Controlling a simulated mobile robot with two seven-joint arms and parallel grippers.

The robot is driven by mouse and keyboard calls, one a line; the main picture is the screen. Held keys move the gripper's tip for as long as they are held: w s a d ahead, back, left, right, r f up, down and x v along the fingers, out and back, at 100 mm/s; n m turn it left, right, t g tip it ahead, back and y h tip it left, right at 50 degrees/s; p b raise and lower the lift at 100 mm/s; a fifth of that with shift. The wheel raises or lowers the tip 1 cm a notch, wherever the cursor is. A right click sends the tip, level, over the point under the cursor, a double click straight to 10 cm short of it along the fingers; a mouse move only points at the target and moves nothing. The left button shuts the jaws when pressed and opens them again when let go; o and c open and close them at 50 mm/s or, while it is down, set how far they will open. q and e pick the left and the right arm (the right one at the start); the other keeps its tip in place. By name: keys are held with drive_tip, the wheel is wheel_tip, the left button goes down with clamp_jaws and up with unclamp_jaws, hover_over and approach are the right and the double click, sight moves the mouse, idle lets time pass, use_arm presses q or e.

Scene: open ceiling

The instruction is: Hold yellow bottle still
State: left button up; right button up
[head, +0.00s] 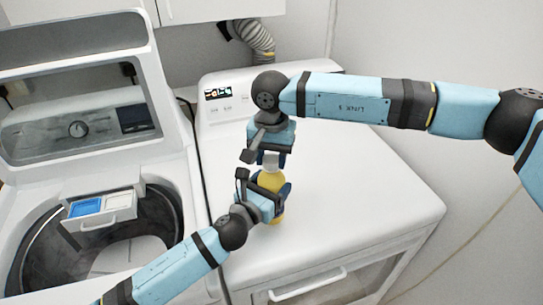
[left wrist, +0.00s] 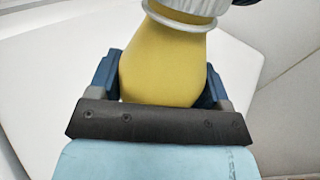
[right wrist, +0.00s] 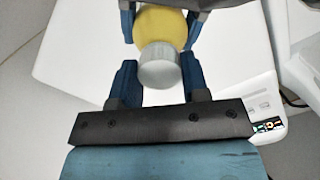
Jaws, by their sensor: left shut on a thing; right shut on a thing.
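The yellow bottle (head: 270,181) is upright above the white machine's top, at its left front; I cannot tell whether its base touches. My left gripper (head: 272,192) comes from the lower left and is shut around the bottle's body. In the left wrist view the yellow body (left wrist: 160,65) sits between the blue fingers, a pale collar (left wrist: 180,17) above it. My right gripper (head: 268,153) is above the left one, shut on the bottle's white cap (head: 271,160). In the right wrist view the cap (right wrist: 159,67) sits between the fingers, with the yellow body (right wrist: 162,27) beyond.
The bottle is over a white dryer-like machine (head: 350,190) whose top is otherwise clear. At the left an open washer (head: 185,185) shows its drum and a drawer (head: 100,212) with blue and white compartments. A control panel (head: 222,105) and a grey hose (head: 257,40) are behind.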

sight(272, 158)
drive_tip(key=shift+r, duration=0.15)
idle(0.3)
drive_tip(key=shift+r, duration=0.95)
drive_tip(key=shift+r, duration=2)
use_arm(q)
drive_tip(key=o, duration=1.8)
